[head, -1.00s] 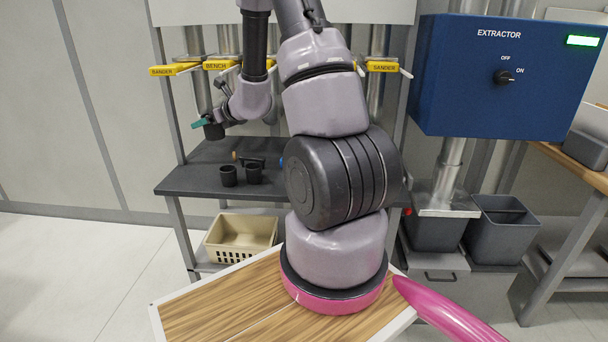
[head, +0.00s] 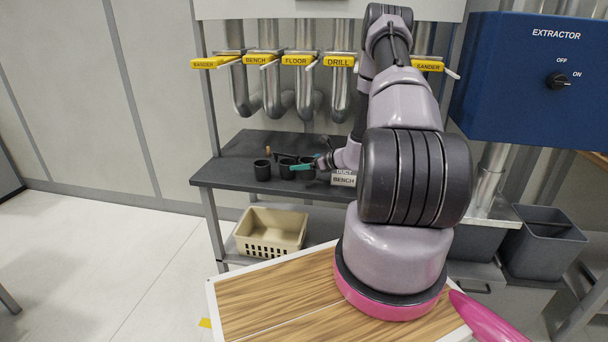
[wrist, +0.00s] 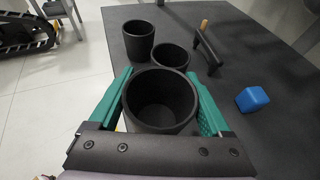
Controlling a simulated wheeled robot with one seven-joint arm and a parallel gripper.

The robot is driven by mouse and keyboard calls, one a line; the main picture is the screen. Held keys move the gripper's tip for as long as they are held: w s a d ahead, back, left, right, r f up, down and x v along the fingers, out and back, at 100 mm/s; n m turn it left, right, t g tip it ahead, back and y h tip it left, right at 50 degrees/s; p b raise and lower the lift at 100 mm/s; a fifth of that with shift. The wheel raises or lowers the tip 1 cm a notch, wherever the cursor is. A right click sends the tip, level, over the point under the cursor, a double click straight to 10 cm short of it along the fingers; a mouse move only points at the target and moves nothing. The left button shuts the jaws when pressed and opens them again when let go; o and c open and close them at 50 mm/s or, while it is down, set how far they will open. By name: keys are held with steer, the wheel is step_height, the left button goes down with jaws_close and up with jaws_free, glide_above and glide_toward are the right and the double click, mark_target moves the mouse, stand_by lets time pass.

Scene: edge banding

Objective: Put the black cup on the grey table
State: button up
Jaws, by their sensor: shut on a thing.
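My gripper (head: 304,167), with teal fingers, is over the dark grey table (head: 222,177) to the right of two standing cups. In the wrist view, my gripper (wrist: 163,100) is shut on a black cup (wrist: 160,112), one finger on each side, with the open rim towards the camera. The held cup is upright at about table height; I cannot tell whether its base touches the top. Two other black cups stand on the table: one at the left (head: 262,170) and one nearer my gripper (head: 287,169). The wrist view shows them just beyond the held cup.
A beige basket (head: 270,232) is on the shelf below. Pipes with yellow tags rise behind. The table's left end is clear.

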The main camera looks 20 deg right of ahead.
mark_target(302, 174)
steer(key=shift+f, duration=2.1)
steer(key=shift+a+f, duration=0.1)
steer(key=o, duration=1.2)
steer(key=shift+c, duration=0.2)
